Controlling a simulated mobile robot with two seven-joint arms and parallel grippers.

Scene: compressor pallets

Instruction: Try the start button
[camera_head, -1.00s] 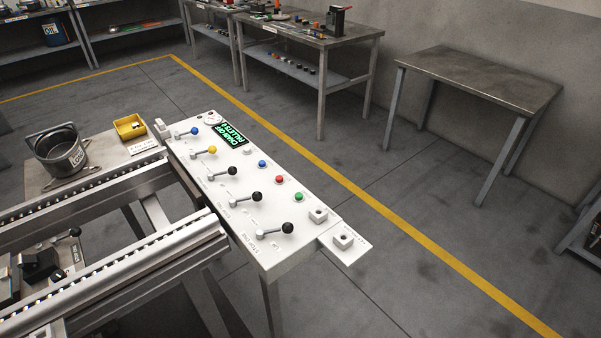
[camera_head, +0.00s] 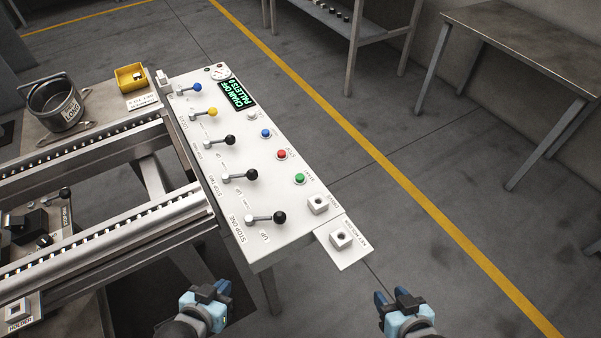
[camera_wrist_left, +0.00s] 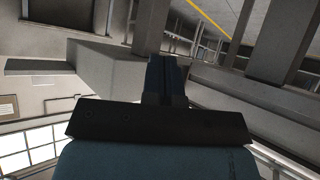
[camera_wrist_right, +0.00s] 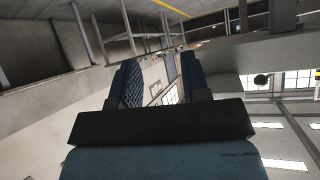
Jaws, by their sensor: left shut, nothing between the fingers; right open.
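The control panel (camera_head: 265,212) is a long white board with a row of levers and a column of buttons. The green button (camera_head: 300,179) is nearest to me, with a small label beside it that I cannot read surely. The red button (camera_head: 282,155) and the blue button (camera_head: 265,133) lie beyond it. My left gripper (camera_head: 213,290) is shut and empty, below the panel's near end in the head view. My right gripper (camera_head: 395,298) is open and empty, right of the panel's near end. Neither touches the panel. Both also show in their wrist views, the left (camera_wrist_left: 166,75) and right (camera_wrist_right: 160,80).
Levers with blue, yellow and black knobs (camera_head: 279,217) stand along the panel's left side. A lit display (camera_head: 237,94) is at its far end. A conveyor rail (camera_head: 100,233) and a metal bucket (camera_head: 55,105) are at left. The floor right of the panel is clear.

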